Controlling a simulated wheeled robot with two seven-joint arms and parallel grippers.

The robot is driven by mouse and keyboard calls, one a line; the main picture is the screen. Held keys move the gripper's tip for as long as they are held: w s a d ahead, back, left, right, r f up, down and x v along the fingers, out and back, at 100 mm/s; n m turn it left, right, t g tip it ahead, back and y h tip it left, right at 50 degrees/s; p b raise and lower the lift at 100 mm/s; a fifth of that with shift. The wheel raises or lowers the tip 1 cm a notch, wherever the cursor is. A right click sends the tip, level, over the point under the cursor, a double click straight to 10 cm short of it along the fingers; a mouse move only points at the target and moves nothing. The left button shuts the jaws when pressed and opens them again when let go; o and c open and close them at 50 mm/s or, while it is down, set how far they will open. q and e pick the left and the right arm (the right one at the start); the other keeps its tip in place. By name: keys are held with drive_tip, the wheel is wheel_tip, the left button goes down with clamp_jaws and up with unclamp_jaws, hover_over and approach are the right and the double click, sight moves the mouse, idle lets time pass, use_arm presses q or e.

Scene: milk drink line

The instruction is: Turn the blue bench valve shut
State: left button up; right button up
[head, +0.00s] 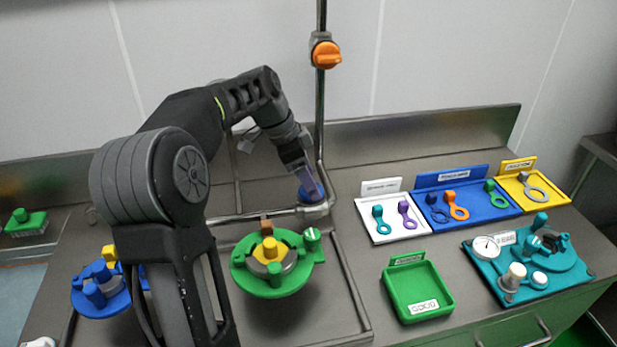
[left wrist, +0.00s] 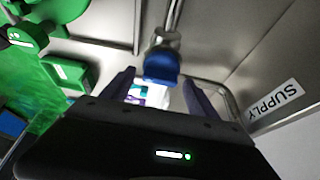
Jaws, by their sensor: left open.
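The blue bench valve (head: 305,196) sits on the pipe at the back of the bench, at the foot of the upright pipe. My left gripper (head: 313,187) reaches down to it from above and partly covers it. In the left wrist view the blue handle (left wrist: 161,66) shows between the tips of my open left gripper (left wrist: 158,78), with a gap on both sides. I cannot tell whether a finger touches it. How far the handle is turned is not clear. My right gripper is not in view.
An orange valve (head: 326,55) is higher on the upright pipe. A green round fixture (head: 277,285) stands in front. White (head: 385,236), blue (head: 500,211) and yellow (head: 553,199) trays, a green tray (head: 437,315) and a teal station (head: 583,284) lie right. A SUPPLY label (left wrist: 274,101) is near the valve.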

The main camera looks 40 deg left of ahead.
use_arm(q)
drive_tip(key=v, duration=0.7)
drive_tip(key=shift+r, duration=0.35)
drive_tip(key=shift+s+a, duration=0.1)
idle(0.4)
